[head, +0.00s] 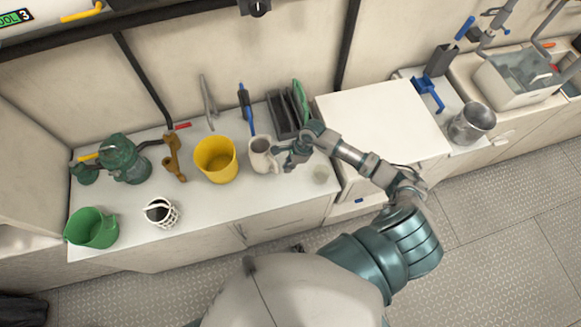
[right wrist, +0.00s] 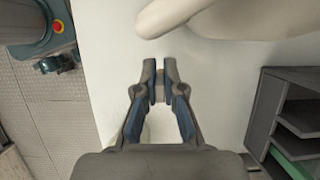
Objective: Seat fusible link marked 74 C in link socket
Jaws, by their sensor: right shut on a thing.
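My right gripper (head: 288,152) is over the counter beside the right side of a white jug (head: 262,156). In the right wrist view, its fingertips (right wrist: 161,80) are shut on a small grey-pink piece (right wrist: 161,90), mostly hidden between the fingers. No marking is readable on it, so I cannot tell if it is the 74 C link. The jug's pale edge (right wrist: 215,18) lies just beyond the fingertips, apparently apart from them. I cannot pick out the link socket in either view. My left gripper is not clearly in view.
On the counter (head: 225,207) stand a yellow bucket (head: 215,160), a green bucket (head: 92,228), a white lattice cup (head: 161,212), a brown bracket-like tool (head: 174,158) and a green pump-like device (head: 124,158). A dark rack (head: 284,118) stands behind the gripper.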

